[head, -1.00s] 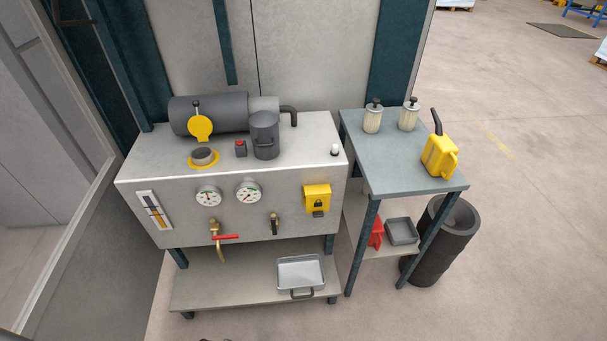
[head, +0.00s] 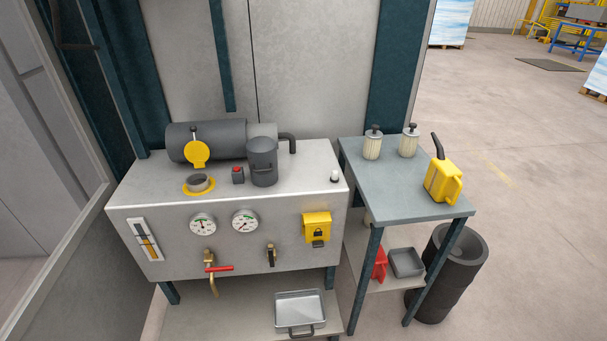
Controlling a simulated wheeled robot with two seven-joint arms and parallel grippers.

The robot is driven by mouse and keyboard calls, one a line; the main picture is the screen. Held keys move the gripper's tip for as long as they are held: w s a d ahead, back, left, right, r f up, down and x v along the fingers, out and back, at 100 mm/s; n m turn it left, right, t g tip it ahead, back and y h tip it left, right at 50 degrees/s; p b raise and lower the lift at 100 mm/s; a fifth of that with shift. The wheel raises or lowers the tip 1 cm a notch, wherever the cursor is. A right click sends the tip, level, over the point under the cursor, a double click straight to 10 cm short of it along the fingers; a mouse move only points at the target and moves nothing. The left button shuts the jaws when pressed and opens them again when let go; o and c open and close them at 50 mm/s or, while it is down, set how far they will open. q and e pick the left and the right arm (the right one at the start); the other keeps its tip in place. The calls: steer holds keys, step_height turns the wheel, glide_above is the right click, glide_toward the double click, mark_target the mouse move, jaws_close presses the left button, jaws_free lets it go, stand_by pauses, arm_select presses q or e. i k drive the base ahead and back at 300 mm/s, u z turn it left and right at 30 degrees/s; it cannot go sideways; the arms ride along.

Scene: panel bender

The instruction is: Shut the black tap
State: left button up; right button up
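The black tap (head: 271,254) is on the front face of the grey metal cabinet (head: 170,215), below and right of the two round gauges. It has a brass body and a small black handle that appears to hang downward. To its left is a brass tap with a red lever (head: 219,269), the lever lying level and a curved spout below it. Neither of my grippers shows in the head view.
A metal tray (head: 300,308) lies on the lower shelf under the taps. A yellow lock box (head: 317,227) is on the cabinet front. A side table (head: 400,195) holds two filters and a yellow oil can (head: 443,182). A dark bin (head: 450,270) stands at right.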

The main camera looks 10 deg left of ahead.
mark_target(271, 260)
steer(key=u, duration=0.55)
steer(key=k, duration=0.65)
steer(key=u, duration=1)
steer(key=i, duration=1.25)
steer(key=z, duration=0.45)
